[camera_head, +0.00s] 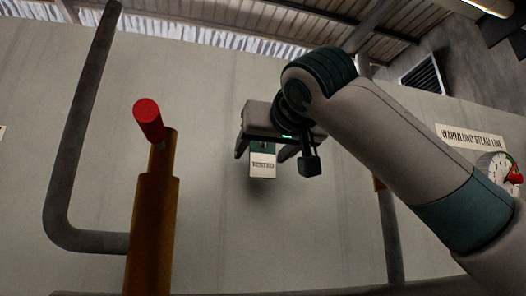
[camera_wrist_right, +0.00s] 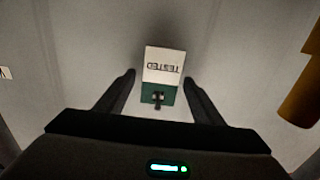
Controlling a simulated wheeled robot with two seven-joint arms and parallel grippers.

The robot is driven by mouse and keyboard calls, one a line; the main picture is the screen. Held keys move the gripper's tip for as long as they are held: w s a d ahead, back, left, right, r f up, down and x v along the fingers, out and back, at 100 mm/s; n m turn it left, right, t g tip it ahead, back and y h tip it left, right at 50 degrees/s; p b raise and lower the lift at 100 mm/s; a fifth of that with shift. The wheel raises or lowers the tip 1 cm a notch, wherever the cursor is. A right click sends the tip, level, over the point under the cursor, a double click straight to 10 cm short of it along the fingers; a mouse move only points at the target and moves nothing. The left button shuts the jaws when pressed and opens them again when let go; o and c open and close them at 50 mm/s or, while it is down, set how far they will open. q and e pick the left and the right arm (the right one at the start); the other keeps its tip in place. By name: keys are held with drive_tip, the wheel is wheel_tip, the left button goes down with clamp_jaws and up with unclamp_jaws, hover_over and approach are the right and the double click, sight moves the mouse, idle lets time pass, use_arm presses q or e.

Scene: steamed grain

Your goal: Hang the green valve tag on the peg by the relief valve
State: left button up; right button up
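The valve tag (camera_head: 263,163) has a green top and a white lower part reading "TESTED". It is upright near the wall in the head view. In the right wrist view the tag (camera_wrist_right: 162,66) appears upside down, with a small dark peg-like shape (camera_wrist_right: 158,98) at its green end. The tag looks to be on that peg, but contact is hard to tell. My right gripper (camera_head: 261,156) is open, its fingers on either side of the tag, with a gap visible at the left finger in the wrist view. The brown valve body with red cap (camera_head: 154,205) stands left of it. My left gripper is out of view.
A grey bent pipe (camera_head: 72,150) runs down the wall at left. A vertical pipe (camera_head: 389,235) stands behind my right arm. A gauge (camera_head: 497,168) and a steam line sign (camera_head: 470,138) are at right. The wall between valve and gripper is bare.

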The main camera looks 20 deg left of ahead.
drive_tip(key=shift+s+d+b, duration=0.25)
drive_tip(key=shift+s+b, duration=0.1)
drive_tip(key=shift+s, duration=0.05)
use_arm(q)
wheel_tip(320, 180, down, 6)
drive_tip(key=b, duration=0.5)
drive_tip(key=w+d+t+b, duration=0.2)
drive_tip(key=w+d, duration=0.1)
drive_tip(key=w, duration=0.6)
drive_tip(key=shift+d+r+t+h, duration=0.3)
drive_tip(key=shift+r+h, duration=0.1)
use_arm(e)
drive_tip(key=v, duration=1.6)
drive_tip(key=shift+d, duration=0.15)
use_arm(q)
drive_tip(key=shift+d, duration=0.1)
use_arm(e)
drive_tip(key=shift+s, duration=0.15)
